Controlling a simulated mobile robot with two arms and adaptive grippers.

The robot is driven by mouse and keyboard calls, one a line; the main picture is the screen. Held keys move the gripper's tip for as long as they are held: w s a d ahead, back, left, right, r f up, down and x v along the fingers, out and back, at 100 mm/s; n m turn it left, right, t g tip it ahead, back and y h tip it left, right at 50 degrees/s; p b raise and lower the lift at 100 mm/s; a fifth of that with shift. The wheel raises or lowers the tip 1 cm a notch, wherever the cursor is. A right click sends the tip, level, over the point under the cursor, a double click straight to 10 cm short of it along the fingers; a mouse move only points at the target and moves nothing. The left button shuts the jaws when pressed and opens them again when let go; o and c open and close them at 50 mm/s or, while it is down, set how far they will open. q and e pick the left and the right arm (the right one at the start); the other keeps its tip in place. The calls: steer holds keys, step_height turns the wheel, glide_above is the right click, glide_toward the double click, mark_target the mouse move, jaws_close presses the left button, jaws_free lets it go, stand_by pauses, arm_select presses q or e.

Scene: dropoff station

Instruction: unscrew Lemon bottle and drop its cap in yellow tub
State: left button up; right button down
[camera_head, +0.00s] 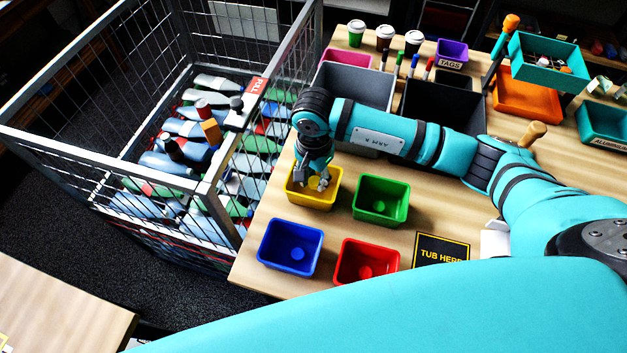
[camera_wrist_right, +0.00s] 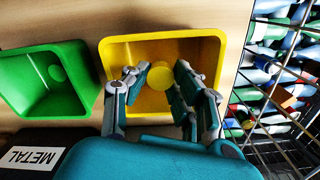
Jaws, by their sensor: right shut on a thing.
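The yellow tub (camera_head: 330,202) stands on the wooden table, left of the green tub. My right gripper (camera_head: 318,183) points down over it, with its fingertips at the tub's opening. In the right wrist view, the fingers (camera_wrist_right: 155,88) are inside the outline of the yellow tub (camera_wrist_right: 211,48). A small round yellow cap (camera_wrist_right: 161,75) shows between the fingers, and the gripper is shut on it. Its edges are hard to tell from the yellow tub behind it. I cannot make out the Lemon bottle. My left gripper is not in view.
Green (camera_head: 398,216), blue (camera_head: 318,262) and red (camera_head: 343,280) tubs stand close by. A wire cage (camera_head: 215,190) full of bottles is on the left. Grey (camera_head: 383,92) and black (camera_head: 478,122) bins stand behind my right arm. A "TUB HERE" mat (camera_head: 440,262) lies bare.

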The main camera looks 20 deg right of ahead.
mark_target(314, 192)
steer(key=shift+w+f+p, duration=0.25)
steer(key=shift+f+p, duration=0.05)
steer(key=shift+f, duration=0.7)
step_height(314, 192, down, 2)
steer(key=shift+f, duration=0.25)
steer(key=shift+w+f, duration=0.1)
steer(key=c, duration=1.5)
jaws_free()
steer(key=o, duration=0.4)
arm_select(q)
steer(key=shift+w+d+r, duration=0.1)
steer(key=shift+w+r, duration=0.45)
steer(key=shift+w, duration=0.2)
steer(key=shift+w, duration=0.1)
